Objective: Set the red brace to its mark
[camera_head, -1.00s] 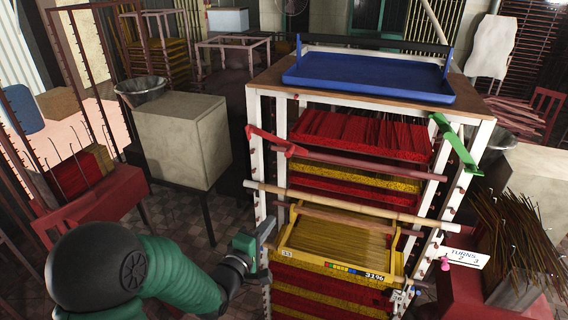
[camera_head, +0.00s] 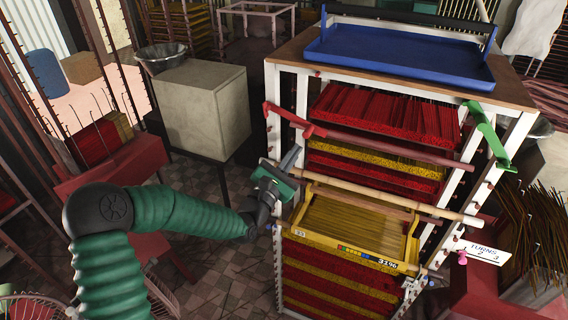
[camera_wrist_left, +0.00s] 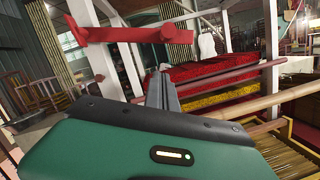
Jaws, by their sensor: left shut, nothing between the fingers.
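The red brace (camera_head: 290,118) is a short red bar on the left front post of the white rack (camera_head: 273,105). It slants down to the right, and its lower end lies near a reddish rod. In the left wrist view the brace (camera_wrist_left: 130,32) spans the upper left, beyond and above the fingers. My left gripper (camera_head: 292,155) is shut and empty, just below the brace and apart from it. Its fingers (camera_wrist_left: 161,82) also show in the left wrist view. I cannot make out a mark for the brace. My right gripper is not in view.
A green brace (camera_head: 487,135) hangs on the right post. A pale rod (camera_head: 380,198) crosses above the yellow tray (camera_head: 352,250). A card reading "TURNS" (camera_head: 484,252) is at the right. A blue tray (camera_head: 400,55) tops the rack. A beige box (camera_head: 203,108) stands to the left.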

